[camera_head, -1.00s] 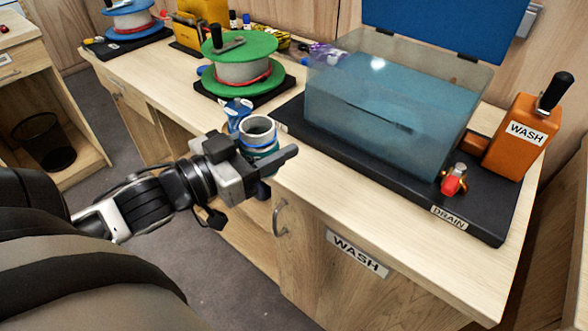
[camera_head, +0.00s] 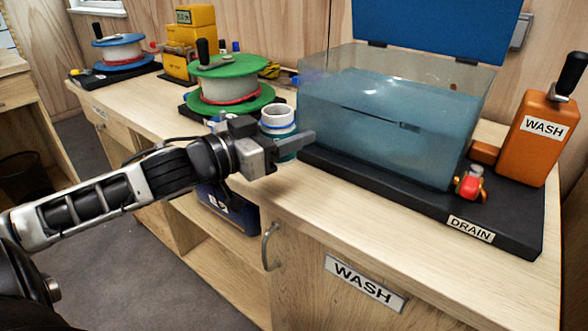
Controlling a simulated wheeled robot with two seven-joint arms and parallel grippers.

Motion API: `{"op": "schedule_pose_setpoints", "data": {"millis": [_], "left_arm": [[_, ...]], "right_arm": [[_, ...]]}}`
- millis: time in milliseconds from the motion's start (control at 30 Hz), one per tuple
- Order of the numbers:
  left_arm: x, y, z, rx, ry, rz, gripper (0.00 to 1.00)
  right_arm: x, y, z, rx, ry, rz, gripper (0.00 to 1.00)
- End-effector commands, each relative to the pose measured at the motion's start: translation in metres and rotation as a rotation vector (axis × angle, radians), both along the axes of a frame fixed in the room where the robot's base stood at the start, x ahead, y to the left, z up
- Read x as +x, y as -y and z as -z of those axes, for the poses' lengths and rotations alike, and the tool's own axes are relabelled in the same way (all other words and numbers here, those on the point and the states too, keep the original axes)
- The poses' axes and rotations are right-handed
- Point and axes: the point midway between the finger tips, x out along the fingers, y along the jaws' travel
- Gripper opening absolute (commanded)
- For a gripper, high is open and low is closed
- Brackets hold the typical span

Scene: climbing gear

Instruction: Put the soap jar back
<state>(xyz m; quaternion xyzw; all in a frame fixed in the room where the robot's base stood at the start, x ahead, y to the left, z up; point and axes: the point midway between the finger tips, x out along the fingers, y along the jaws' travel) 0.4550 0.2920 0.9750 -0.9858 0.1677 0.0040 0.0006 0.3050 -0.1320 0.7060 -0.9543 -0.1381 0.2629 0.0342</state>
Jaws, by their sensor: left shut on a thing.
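The soap jar (camera_head: 278,117), an open-topped white jar with a blue band and a teal lower part, is upright near the counter's front edge, between the green reel and the wash tank. My left gripper (camera_head: 284,146) is shut on it from the front. The gripper hides the lower part of the jar, so I cannot tell whether its base touches the counter. My right gripper is not in view.
The wash tank (camera_head: 385,120), with its blue lid up, stands right of the jar on a black tray (camera_head: 430,205). A green reel (camera_head: 235,68) is behind left. An orange wash box (camera_head: 532,150) stands far right. A blue box (camera_head: 228,212) sits on an open shelf below the counter (camera_head: 350,205).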

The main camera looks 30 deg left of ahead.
Motion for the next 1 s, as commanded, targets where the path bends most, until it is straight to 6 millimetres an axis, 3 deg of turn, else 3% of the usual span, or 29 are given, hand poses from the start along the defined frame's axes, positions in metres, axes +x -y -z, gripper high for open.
{"op": "schedule_pose_setpoints", "data": {"millis": [200, 367, 600, 967, 1000], "left_arm": [[0.024, -0.005, 0.028, -0.002, 0.007, 0.0, 0.25], [0.03, -0.005, 0.036, -0.002, 0.005, 0.0, 0.25], [0.032, -0.005, 0.069, -0.002, 0.002, 0.001, 0.25], [0.032, -0.005, 0.072, -0.001, 0.003, 0.001, 0.25], [0.032, -0.005, 0.072, -0.001, 0.002, 0.001, 0.64]], "right_arm": [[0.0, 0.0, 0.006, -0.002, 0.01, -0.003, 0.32], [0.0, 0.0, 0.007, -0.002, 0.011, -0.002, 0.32], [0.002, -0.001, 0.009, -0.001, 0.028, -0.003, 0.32], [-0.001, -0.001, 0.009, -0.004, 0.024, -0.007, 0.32], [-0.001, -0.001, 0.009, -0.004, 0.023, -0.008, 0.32]]}}
